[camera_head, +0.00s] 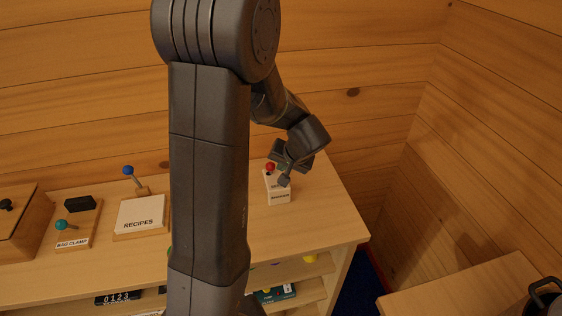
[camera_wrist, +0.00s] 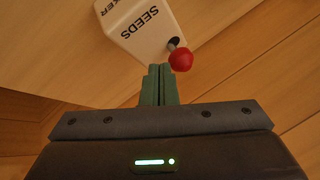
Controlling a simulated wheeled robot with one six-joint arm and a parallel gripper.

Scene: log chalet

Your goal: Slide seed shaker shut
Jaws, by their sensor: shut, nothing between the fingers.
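The seed shaker (camera_head: 277,189) is a small white box near the right end of the wooden counter. A red ball knob (camera_head: 270,166) stands on a short metal stem at its top. In the wrist view the shaker (camera_wrist: 138,30) shows the word "SEEDS", and its red knob (camera_wrist: 181,61) sits beside a dark hole or slot. My gripper (camera_head: 284,181) is at the shaker's top, right of the knob. In the wrist view its green fingers (camera_wrist: 158,84) are together and empty, close to the knob. I cannot tell whether they touch it.
A recipes box (camera_head: 140,216) with a blue knob, a bag clamp board (camera_head: 78,228) and a wooden box (camera_head: 22,222) stand on the counter's left. My arm hides the counter's middle. A log wall is behind. A lower wooden surface (camera_head: 470,295) is at right.

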